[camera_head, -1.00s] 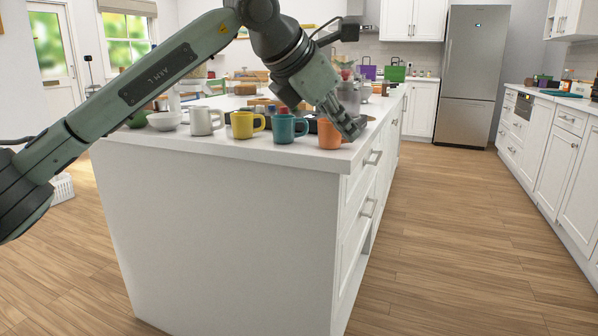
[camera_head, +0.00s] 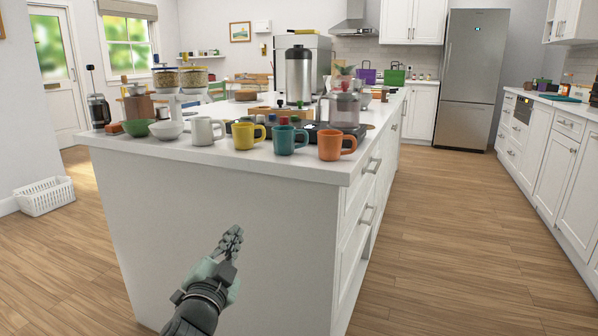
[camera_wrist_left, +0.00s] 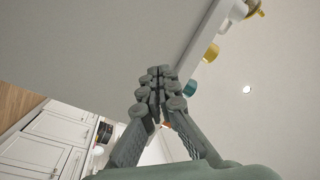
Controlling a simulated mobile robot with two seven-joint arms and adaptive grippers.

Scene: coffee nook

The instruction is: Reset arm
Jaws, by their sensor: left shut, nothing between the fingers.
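My left gripper (camera_head: 230,238) is low in front of the white island's near side panel, below the counter edge, with its fingers pointing up and away. It is shut and empty. In the left wrist view its fingers (camera_wrist_left: 160,75) meet at the tips with nothing between them. My right gripper is not in view. On the near edge of the island counter stand a white mug (camera_head: 204,131), a yellow mug (camera_head: 246,136), a teal mug (camera_head: 286,139) and an orange mug (camera_head: 333,144), all upright and apart from the gripper.
The white island (camera_head: 215,195) fills the middle. A white basket (camera_head: 46,196) sits on the floor at left. The wood floor (camera_head: 440,240) at right is clear.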

